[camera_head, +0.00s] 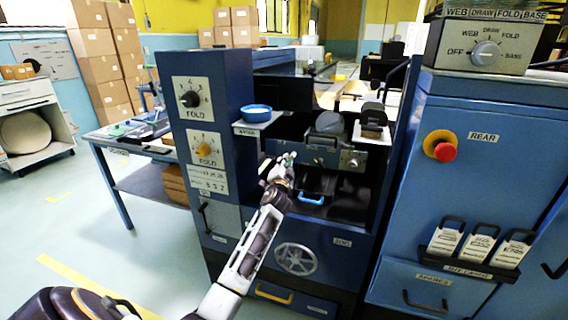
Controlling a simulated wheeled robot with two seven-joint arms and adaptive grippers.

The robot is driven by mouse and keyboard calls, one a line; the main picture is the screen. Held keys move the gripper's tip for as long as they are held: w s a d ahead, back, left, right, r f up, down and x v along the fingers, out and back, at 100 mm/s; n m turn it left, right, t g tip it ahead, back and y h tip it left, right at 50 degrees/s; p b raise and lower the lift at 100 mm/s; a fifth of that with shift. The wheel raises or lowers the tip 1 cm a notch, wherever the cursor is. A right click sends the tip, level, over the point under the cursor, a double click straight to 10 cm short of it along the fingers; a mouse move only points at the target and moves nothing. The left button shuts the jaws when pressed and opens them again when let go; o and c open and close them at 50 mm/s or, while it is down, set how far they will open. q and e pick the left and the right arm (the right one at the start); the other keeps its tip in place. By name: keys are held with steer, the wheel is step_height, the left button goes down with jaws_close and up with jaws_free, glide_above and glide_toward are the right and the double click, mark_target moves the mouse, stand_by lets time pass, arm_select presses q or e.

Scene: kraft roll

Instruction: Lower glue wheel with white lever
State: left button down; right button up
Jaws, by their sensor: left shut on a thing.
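My left arm reaches in from the bottom of the head view to the dark front recess of the blue machine (226,120). My left gripper (284,161) is shut at the recess's left side. A small pale piece at its fingertips looks like the white lever (289,156), mostly hidden by the fingers. A grey rounded wheel-like part (329,123) sits to the right of and above the gripper, and I cannot tell for sure whether it is the glue wheel. My right gripper is out of view.
A blue-handled tray (312,199) lies just below and right of the gripper. A blue round dish (256,113) stands on a small shelf above it. A handwheel (296,259) is lower down. A cabinet with a red button (444,152) stands at right.

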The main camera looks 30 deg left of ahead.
arm_select(q)
steer(key=shift+f, duration=0.15)
steer(key=c, duration=1.4)
jaws_free()
steer(key=shift+c, duration=0.2)
steer(key=shift+s, duration=0.1)
steer(key=shift+v, duration=5.9)
steer(key=shift+d, duration=0.1)
